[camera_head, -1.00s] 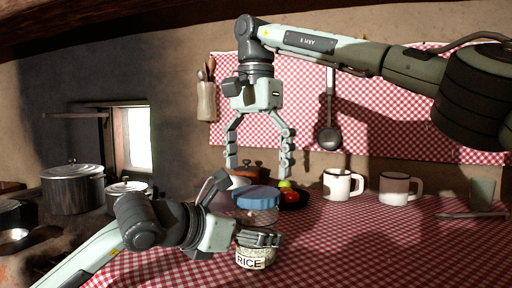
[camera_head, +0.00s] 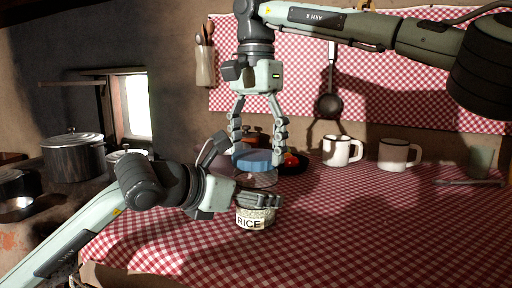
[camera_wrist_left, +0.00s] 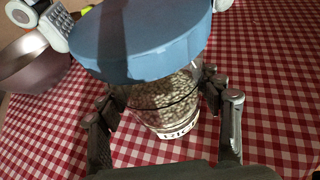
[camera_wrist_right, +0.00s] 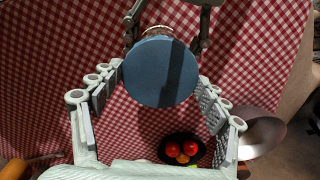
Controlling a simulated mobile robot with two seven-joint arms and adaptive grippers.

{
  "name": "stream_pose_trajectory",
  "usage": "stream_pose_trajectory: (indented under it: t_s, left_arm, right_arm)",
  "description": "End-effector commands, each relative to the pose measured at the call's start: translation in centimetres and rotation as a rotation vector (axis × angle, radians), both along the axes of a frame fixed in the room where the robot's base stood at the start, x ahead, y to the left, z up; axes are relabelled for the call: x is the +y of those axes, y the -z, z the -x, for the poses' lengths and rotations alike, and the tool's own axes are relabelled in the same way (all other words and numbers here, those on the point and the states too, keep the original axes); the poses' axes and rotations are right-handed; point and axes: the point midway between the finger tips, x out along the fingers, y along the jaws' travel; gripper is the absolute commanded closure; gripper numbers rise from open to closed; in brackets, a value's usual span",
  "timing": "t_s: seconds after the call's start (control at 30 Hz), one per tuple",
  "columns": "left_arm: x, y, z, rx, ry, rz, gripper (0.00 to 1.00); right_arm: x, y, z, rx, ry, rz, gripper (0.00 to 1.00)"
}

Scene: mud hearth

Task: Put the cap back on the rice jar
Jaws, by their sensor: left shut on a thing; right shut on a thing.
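The rice jar (camera_head: 254,217) is clear, with pale grains and a RICE label, and stands upright on the checked cloth. My left gripper (camera_head: 262,199) is shut around its body; the grains show between its fingers in the left wrist view (camera_wrist_left: 168,100).
A dark plate with red tomatoes (camera_wrist_right: 181,147) lies just behind the jar. Two mugs (camera_head: 342,150) stand at the back right; a ladle (camera_head: 329,104) hangs on the wall. Pots (camera_head: 73,158) stand at the left. The cloth right of the jar (camera_head: 380,220) is clear.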

Motion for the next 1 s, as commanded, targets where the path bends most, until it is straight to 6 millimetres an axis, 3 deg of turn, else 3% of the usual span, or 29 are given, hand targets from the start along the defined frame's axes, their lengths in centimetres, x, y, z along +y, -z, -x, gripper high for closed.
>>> stream_pose_trajectory:
  t_s: [0.2,0.33,1.0]
  left_arm:
    - [-0.03,0.14,0.04,0.003,0.001,-0.001,1.00]
    - [-0.03,0.14,0.04,0.003,0.001,-0.001,1.00]
    - [-0.02,0.12,0.02,0.002,0.001,0.000,1.00]
  right_arm:
    - [0.03,0.02,0.00,0.000,0.031,0.000,0.60]
    - [0.02,0.04,-0.01,-0.001,0.223,-0.001,0.60]
    - [-0.03,0.16,0.08,0.000,1.907,0.001,0.60]
